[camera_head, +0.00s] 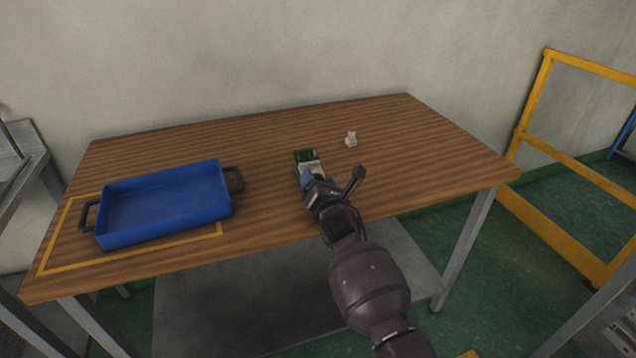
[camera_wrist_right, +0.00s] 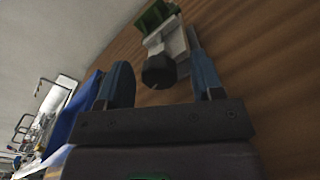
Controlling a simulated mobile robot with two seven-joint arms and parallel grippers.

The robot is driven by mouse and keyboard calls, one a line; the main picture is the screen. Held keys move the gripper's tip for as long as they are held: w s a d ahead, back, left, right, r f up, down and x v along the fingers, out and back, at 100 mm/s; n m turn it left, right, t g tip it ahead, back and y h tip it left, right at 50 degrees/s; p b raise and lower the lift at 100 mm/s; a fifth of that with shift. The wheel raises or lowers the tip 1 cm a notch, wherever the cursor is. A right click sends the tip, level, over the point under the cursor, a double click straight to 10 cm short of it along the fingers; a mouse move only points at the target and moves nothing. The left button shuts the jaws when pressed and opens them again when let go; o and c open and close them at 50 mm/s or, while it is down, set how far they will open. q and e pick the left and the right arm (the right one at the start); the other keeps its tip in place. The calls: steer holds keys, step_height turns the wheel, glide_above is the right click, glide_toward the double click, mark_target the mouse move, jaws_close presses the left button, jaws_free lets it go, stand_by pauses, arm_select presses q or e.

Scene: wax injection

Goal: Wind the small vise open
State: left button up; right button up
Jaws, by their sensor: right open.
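The small vise (camera_head: 305,157) lies on the wooden table, green at its far end and pale grey nearer me. My right gripper (camera_head: 308,178) is at the vise's near end and covers part of it. In the right wrist view, the vise (camera_wrist_right: 172,38) has a dark round knob (camera_wrist_right: 158,71) facing me. The open fingers of my right gripper (camera_wrist_right: 163,82) stand on either side of this knob, with a visible gap at the left finger. Contact at the right finger is hard to tell. My left gripper is not in view.
A blue tray (camera_head: 225,205) with black handles stands on the table's left part, within a yellow outline (camera_head: 62,232). A small white figure (camera_head: 351,139) stands right of the vise. The table's right side is clear. A yellow railing (camera_head: 532,105) stands beyond it.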

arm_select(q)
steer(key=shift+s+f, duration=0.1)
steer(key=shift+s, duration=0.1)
arm_select(e)
steer(key=shift+w, duration=0.1)
steer(key=c, duration=0.9)
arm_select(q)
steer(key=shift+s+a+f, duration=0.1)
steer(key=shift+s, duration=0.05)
arm_select(e)
steer(key=shift+c, duration=0.2)
steer(key=shift+n, duration=0.4)
steer(key=n, duration=0.2)
steer(key=shift+n, duration=0.3)
steer(key=shift+r+n, duration=0.1)
steer(key=shift+n, duration=1.5)
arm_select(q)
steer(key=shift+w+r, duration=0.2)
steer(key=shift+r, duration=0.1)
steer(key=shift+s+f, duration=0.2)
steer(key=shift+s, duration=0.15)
arm_select(e)
steer(key=shift+n, duration=0.3)
